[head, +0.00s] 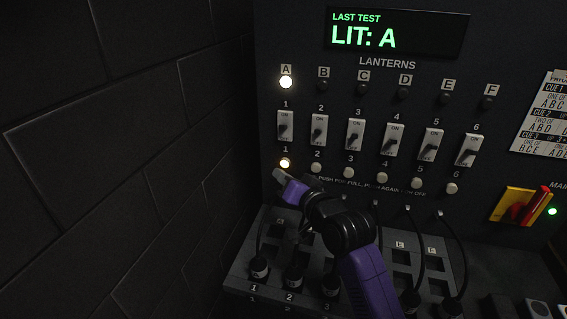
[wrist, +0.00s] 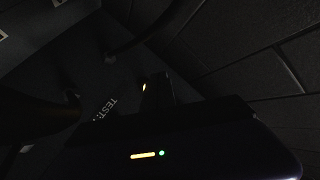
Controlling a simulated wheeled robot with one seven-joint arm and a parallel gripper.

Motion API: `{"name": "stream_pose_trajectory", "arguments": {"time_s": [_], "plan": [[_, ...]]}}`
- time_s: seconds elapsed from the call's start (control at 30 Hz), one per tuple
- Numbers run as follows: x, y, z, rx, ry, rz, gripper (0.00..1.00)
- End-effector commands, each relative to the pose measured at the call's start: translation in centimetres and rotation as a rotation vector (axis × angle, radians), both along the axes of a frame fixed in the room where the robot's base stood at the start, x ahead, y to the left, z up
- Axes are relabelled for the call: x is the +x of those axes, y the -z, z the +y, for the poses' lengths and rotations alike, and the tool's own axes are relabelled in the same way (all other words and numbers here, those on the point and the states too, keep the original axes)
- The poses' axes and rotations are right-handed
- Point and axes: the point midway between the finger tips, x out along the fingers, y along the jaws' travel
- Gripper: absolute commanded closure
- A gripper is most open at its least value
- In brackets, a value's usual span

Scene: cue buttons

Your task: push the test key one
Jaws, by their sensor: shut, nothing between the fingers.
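Test key one (head: 285,163) is a small round button under the lower number 1 on the dark panel, and it glows warm white. My gripper (head: 279,174) is shut and empty, with its tip just below and slightly left of that key; I cannot tell whether they touch. In the wrist view my gripper (wrist: 155,92) is mostly dark, with a small yellow glint by its fingers and a partial TEST label beside it. Lantern A (head: 286,82) is lit, and the display (head: 397,35) reads LAST TEST, LIT: A.
Several unlit test keys (head: 383,177) run rightward from key one, below a row of toggle switches (head: 354,134). A plug board with cables (head: 262,236) lies below. A red and yellow main switch (head: 520,205) is at right. A dark block wall (head: 120,150) stands left.

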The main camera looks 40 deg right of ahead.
Motion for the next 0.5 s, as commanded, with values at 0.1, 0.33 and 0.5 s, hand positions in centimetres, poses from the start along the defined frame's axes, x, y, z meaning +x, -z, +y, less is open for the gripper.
{"name": "stream_pose_trajectory", "arguments": {"time_s": [0.1,0.33,0.5], "plan": [[-0.6,-0.1,1.1,0.002,-0.002,0.0,1.0],[-1.8,-0.1,2.8,0.002,-0.002,0.001,1.0],[-2.3,0.0,3.5,0.001,-0.001,0.001,1.0]]}}
